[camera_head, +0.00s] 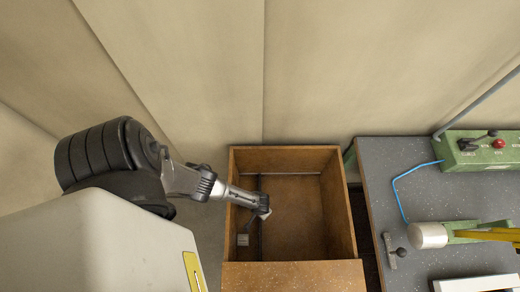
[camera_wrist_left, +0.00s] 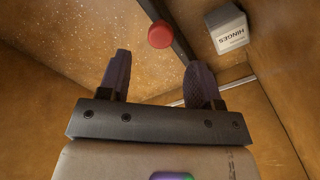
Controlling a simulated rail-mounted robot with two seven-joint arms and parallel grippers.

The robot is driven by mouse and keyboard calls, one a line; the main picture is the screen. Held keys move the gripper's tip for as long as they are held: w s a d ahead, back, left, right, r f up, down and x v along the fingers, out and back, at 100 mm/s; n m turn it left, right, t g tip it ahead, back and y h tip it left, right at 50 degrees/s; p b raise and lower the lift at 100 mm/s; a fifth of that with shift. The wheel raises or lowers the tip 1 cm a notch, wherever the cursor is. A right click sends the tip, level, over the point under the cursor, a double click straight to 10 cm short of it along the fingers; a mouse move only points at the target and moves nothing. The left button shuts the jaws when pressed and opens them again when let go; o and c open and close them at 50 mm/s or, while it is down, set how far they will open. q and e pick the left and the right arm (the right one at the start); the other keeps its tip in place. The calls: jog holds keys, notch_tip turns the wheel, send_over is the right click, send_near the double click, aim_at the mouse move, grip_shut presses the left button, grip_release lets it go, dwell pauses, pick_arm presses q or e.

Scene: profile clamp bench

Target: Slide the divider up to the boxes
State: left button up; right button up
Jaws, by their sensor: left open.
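The divider (camera_wrist_left: 178,32) is a dark narrow bar with a red knob (camera_wrist_left: 160,35), inside an open wooden drawer. In the head view it shows as a thin dark strip (camera_head: 259,236), partly hidden by my arm. A pale grey box (camera_wrist_left: 229,28) labelled HINGES sits beside the divider; it also shows in the head view (camera_head: 242,240), in the left part of the drawer. Any other boxes are hidden or not clear. My left gripper (camera_head: 265,214) is over the divider, its fingers (camera_wrist_left: 159,62) open and empty, with the knob just beyond the fingertips. My right gripper is out of view.
The wooden drawer (camera_head: 347,212) has raised walls all around, and its right part is empty. A grey speckled bench (camera_head: 390,170) stands to the right with a green control box (camera_head: 482,150), a blue cable (camera_head: 396,190) and a clamp with a white cylinder (camera_head: 429,235).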

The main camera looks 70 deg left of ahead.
pick_arm(q)
notch_tip(320, 180, up, 8)
jog(key=p, duration=0.3)
dwell(0.3)
